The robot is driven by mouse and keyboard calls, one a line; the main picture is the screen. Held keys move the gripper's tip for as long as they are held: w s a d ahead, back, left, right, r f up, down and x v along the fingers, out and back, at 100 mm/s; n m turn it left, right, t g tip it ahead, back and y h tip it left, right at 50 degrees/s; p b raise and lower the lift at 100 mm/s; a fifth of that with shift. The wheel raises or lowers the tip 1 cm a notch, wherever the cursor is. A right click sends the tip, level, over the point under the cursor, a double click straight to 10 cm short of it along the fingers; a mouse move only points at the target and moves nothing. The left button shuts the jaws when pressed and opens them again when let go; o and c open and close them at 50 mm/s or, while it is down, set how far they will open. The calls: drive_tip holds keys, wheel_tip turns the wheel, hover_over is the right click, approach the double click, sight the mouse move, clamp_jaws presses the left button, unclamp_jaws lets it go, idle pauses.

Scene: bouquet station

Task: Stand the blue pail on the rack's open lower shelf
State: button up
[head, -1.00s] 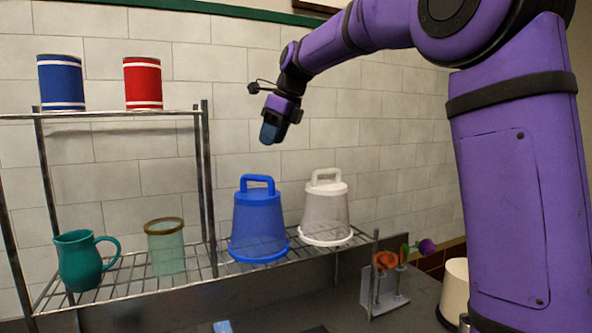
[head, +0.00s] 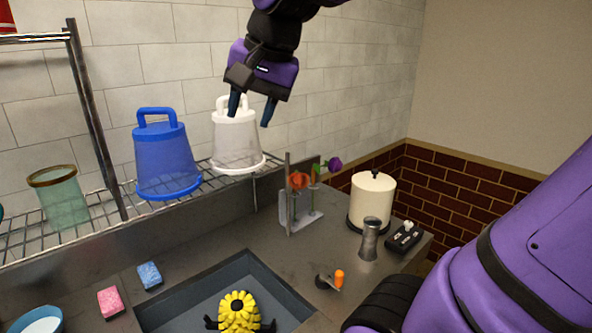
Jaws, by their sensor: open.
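The blue pail (head: 167,160) stands on the rack's open lower shelf (head: 208,180), upright with its handle on top. A white pail (head: 237,145) stands to its right on the same shelf. My gripper (head: 252,108) is open and empty. It hangs at the top of the head view, its fingers pointing down, overlapping the white pail's upper part in the picture. It appears nearer to me than the pail, and I cannot tell the exact gap. It is apart from the blue pail.
A green glass jar (head: 62,197) stands left of the rack post. On the counter are a flower holder (head: 298,215), a cream canister (head: 371,200), a metal cylinder (head: 369,240), and pink (head: 111,302) and blue (head: 150,276) sponges. A sink (head: 180,300) holds a yellow object (head: 238,312).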

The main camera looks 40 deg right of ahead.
drive_tip(key=s+f+n+h, duration=0.1)
drive_tip(key=s+f+n, duration=0.6)
drive_tip(key=s+n, duration=0.1)
drive_tip(key=shift+s+d+f+t, duration=0.3)
drive_tip(key=shift+s+d+f, duration=0.1)
drive_tip(key=shift+s, duration=0.45)
